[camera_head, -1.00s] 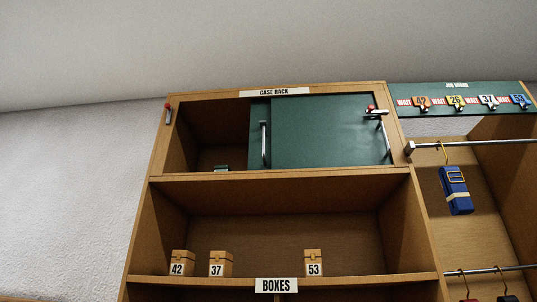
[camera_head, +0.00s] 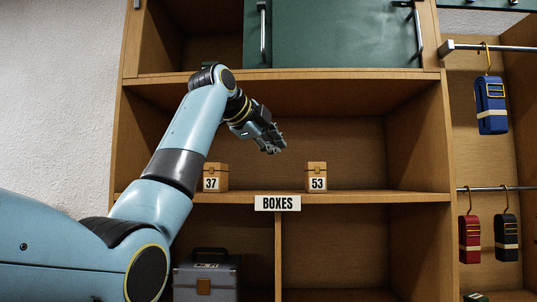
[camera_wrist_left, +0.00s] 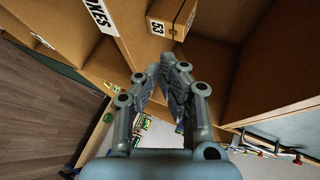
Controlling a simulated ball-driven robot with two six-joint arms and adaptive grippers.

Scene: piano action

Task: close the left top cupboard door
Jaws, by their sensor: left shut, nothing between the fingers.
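The top cupboard, at the upper edge of the head view, has a dark opening on its left. A narrow strip of a green left door (camera_head: 252,48) shows right of the opening, with an upright metal handle (camera_head: 263,32). The rest of it seems hidden behind the green right door (camera_head: 342,38), whose handle (camera_head: 418,36) is at its right edge. My left gripper (camera_head: 271,143) is shut and empty, below the cupboard in front of the box shelf. Its fingers are together in the left wrist view (camera_wrist_left: 165,75). My right gripper is in neither view.
Boxes 37 (camera_head: 214,177) and 53 (camera_head: 316,177) stand on the shelf (camera_head: 370,197) behind and below the gripper. A grey case (camera_head: 206,279) is below. The cupboard's top is out of frame.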

